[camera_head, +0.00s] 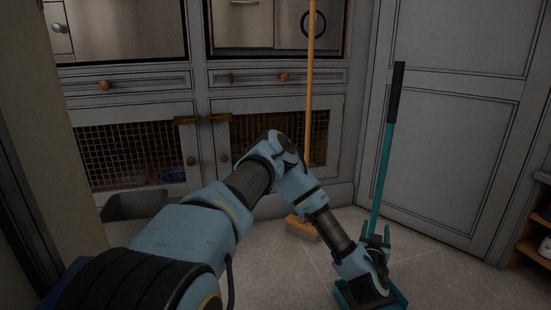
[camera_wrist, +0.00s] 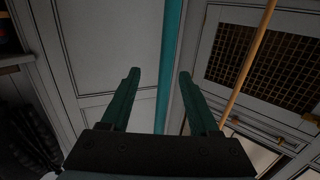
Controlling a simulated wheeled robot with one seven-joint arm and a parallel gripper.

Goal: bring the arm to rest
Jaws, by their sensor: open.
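My arm reaches forward and down across the head view. My gripper (camera_head: 376,240) is low at the right, just by the handle of a teal long-handled dustpan (camera_head: 384,175). The handle has a black grip on top and stands nearly upright; its pan is on the floor, partly hidden by my wrist. In the wrist view my gripper (camera_wrist: 159,75) is open, its two fingers apart. The teal handle (camera_wrist: 169,50) shows between the fingers in the picture. I cannot tell whether it is between the jaws or beyond them.
A broom with a wooden handle (camera_head: 310,90) leans upright left of the dustpan, its head on the floor. Grey cabinets with mesh doors (camera_head: 265,140) stand behind, and a panelled grey door (camera_head: 450,120) at the right. A shelf (camera_head: 535,230) is at the right edge. Tiled floor is clear in front.

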